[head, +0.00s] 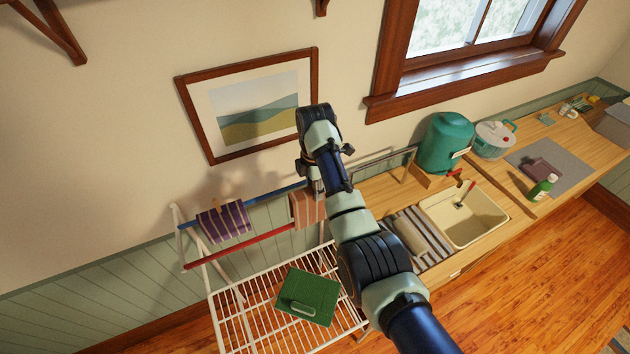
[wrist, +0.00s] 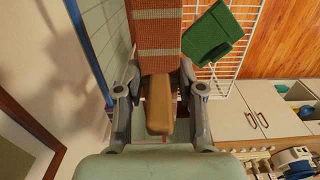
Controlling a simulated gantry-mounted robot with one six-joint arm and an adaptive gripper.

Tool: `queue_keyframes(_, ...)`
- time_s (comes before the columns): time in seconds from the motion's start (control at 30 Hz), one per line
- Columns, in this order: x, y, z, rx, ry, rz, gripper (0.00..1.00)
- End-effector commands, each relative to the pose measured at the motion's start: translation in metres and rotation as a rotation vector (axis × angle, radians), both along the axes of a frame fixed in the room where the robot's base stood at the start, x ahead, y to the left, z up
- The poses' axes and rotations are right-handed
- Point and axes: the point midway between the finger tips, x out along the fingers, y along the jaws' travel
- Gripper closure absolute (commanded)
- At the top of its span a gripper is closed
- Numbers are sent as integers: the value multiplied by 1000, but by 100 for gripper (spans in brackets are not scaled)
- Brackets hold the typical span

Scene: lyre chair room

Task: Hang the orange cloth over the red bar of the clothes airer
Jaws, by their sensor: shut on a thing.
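The orange cloth (head: 306,209), with pale stripes, hangs down from my gripper (head: 317,189) near the right end of the airer. In the wrist view the cloth (wrist: 158,35) stretches away beyond the fingers of my gripper (wrist: 158,98), which are shut on its near end, where a tan piece shows. The red bar (head: 240,247) of the white clothes airer (head: 240,312) runs below and in front of the blue bar (head: 263,197). The red bar's right part meets the cloth's outline in the head view; I cannot tell whether they touch.
A purple striped cloth (head: 224,222) hangs on the blue bar's left part. A green folded item (head: 308,296) lies on the airer's lower rack. A counter with a sink (head: 464,215), a striped mat (head: 422,236) and a teal tank (head: 444,143) stands to the right. A framed picture (head: 250,105) hangs behind.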

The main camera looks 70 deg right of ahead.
Motion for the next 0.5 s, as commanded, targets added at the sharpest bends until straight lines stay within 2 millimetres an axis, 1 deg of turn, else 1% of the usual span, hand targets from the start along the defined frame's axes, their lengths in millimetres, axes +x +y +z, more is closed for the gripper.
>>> queue_keyframes(0.43,0,1,-43,1,1,0,93)
queue_keyframes(0.5,0,0,-54,0,0,0,93)
